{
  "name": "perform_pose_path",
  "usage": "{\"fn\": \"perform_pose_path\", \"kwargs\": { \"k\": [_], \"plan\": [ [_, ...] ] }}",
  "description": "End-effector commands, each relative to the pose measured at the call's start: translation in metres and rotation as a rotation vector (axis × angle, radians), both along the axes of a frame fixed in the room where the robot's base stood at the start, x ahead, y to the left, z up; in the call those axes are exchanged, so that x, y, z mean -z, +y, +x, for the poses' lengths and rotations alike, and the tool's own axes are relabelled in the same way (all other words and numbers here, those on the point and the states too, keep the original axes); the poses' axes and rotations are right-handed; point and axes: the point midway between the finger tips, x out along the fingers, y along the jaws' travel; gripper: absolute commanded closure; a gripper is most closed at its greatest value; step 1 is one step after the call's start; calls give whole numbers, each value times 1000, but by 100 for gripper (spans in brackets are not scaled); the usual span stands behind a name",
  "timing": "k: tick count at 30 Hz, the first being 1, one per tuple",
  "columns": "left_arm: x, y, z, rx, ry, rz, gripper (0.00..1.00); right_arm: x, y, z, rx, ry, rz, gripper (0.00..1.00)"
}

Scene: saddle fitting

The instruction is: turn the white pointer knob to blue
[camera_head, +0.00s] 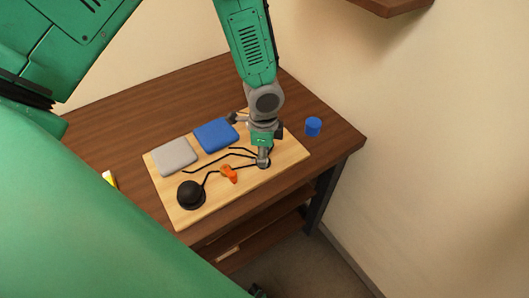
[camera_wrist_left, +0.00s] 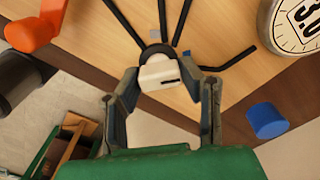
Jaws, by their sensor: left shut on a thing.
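The white pointer knob (camera_wrist_left: 158,72) sits between the two fingertips of my left gripper (camera_wrist_left: 160,84) in the left wrist view, with a short dark mark on its face. The gripper is shut on it. In the head view my left gripper (camera_head: 263,160) reaches down to the board's right part and hides most of the knob. A black ring shows behind the knob, and black lines fan out from there. A blue pad (camera_head: 216,135) and a grey pad (camera_head: 174,156) lie on the board. I cannot tell which colour the knob points at. My right gripper is not in view.
The light wooden board (camera_head: 237,193) lies on a brown table (camera_head: 150,105). A blue cylinder (camera_head: 313,126) stands right of the board. A round dial (camera_wrist_left: 296,25) shows in the wrist view.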

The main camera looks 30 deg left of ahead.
Motion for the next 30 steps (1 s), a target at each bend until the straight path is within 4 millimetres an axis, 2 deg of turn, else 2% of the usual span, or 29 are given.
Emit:
{"fn": "perform_pose_path", "kwargs": {
  "k": [4, 5, 6, 15, 19, 23, 30],
  "plan": [
    [-2, 1, 3, 3, -7, 2, 95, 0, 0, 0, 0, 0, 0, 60],
    [-2, 1, 3, 3, -7, 2, 56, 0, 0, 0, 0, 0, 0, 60],
    [-2, 1, 3, 3, -7, 2, 47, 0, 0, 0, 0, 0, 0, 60],
    [-1, 0, 1, 1, -3, 0, 47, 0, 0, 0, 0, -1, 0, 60],
    [-10, 0, 2, 0, -4, 0, 47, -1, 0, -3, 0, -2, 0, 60],
    [-33, 1, 3, 0, -7, 0, 47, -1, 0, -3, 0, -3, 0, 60],
    [-84, 1, 3, -1, -7, -1, 47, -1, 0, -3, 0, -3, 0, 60]
  ]
}}
